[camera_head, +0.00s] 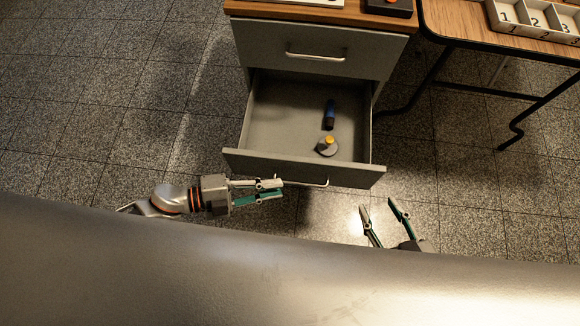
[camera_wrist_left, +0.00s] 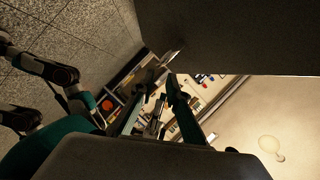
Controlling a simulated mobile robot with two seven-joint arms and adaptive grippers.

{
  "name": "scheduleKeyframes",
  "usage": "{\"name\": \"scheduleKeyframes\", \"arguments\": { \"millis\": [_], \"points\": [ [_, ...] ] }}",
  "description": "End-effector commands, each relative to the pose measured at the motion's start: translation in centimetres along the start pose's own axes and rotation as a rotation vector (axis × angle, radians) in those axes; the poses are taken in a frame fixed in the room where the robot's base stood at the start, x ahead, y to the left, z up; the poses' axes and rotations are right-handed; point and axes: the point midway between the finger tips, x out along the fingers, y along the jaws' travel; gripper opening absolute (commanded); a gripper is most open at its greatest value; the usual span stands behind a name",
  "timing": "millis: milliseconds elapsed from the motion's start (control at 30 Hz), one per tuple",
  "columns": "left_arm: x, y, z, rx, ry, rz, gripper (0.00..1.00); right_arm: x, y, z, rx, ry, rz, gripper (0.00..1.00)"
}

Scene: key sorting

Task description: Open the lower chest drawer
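The lower drawer (camera_head: 297,168) of the grey chest (camera_head: 238,48) stands pulled well out, its inside open to view. Its silver handle (camera_head: 316,184) is on the front panel. A dark blue object (camera_head: 330,115) and a grey round object with a yellow top (camera_head: 327,148) lie in the drawer. My left gripper (camera_head: 279,188) is at the left end of this handle, its fingers close together; I cannot tell whether they grip it. Those fingers also show in the left wrist view (camera_wrist_left: 168,76). My right gripper (camera_head: 378,205) is open and empty, in front of the drawer's right side.
The upper drawer (camera_head: 290,50) is shut. A wooden table (camera_head: 455,20) with a numbered tray (camera_head: 545,27) stands to the right, its dark legs reaching the floor. The tiled floor left of the chest (camera_head: 110,100) is clear.

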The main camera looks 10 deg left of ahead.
Motion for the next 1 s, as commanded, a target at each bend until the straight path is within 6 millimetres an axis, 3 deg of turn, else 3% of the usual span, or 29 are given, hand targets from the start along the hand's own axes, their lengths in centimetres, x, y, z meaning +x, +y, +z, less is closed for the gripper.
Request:
{"name": "scheduleKeyframes", "arguments": {
  "millis": [233,833,933,1000],
  "points": [
    [-2.4,0.0,0.0,0.0,0.0,-0.001,0.15,0.0,0.0,0.0,0.0,-0.001,0.0,0.4],
    [-2.5,-0.1,0.0,0.001,-0.001,-0.001,0.15,0.0,0.0,0.0,-0.001,0.0,0.0,0.4],
    [-2.5,-1.4,0.0,0.019,0.0,-0.009,0.15,-0.2,0.3,-1.1,-0.006,0.018,0.005,0.4],
    [-2.6,-4.0,-0.2,0.055,0.0,-0.024,0.15,-0.3,0.8,-2.4,-0.015,0.037,0.014,0.4]
  ]
}}
